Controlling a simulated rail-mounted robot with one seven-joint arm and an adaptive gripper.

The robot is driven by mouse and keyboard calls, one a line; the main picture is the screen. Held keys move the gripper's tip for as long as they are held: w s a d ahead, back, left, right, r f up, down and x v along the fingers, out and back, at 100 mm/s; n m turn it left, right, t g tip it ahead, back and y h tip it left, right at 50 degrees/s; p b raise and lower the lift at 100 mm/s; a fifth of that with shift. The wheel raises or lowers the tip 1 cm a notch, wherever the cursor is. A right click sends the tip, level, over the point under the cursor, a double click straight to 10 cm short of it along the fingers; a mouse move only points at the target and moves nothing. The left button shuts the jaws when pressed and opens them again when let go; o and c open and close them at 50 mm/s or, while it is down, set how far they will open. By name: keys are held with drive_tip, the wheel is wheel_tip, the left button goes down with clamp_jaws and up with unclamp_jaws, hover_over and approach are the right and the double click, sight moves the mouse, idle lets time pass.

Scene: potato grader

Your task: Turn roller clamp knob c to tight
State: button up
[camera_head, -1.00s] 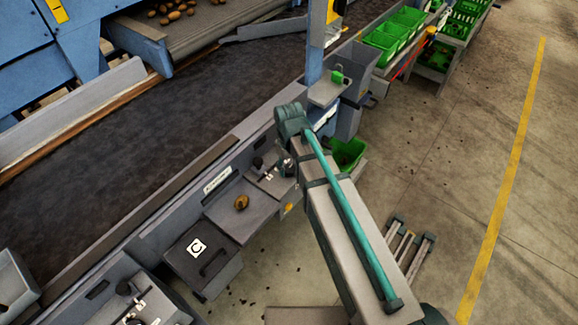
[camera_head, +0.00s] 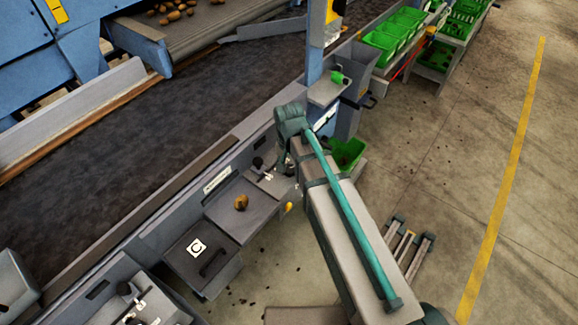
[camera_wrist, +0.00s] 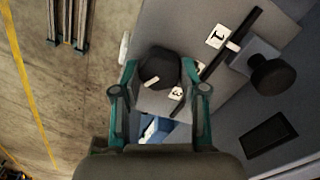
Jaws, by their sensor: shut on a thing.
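In the wrist view, a dark round knob (camera_wrist: 160,70) with a white mark line sits between the two fingertips of my gripper (camera_wrist: 163,91). The gripper is shut on this knob. White labels (camera_wrist: 219,37) reading "1" and "3" lie on the plate near a black bar (camera_wrist: 230,42). I cannot read a letter c on this knob. In the head view my arm reaches the station from the right, and its forearm hides the gripped knob. A small panel with a black knob (camera_head: 258,162) shows just left of my wrist.
A second black knob (camera_wrist: 272,76) stands right of the bar. The dark conveyor belt (camera_head: 130,130) runs behind. Open floor (camera_head: 450,170) lies right.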

sight(289, 168)
idle(0.4)
drive_tip(key=o, duration=1.1)
drive_tip(key=shift+o, duration=0.2)
wheel_tip(289, 168, up, 12)
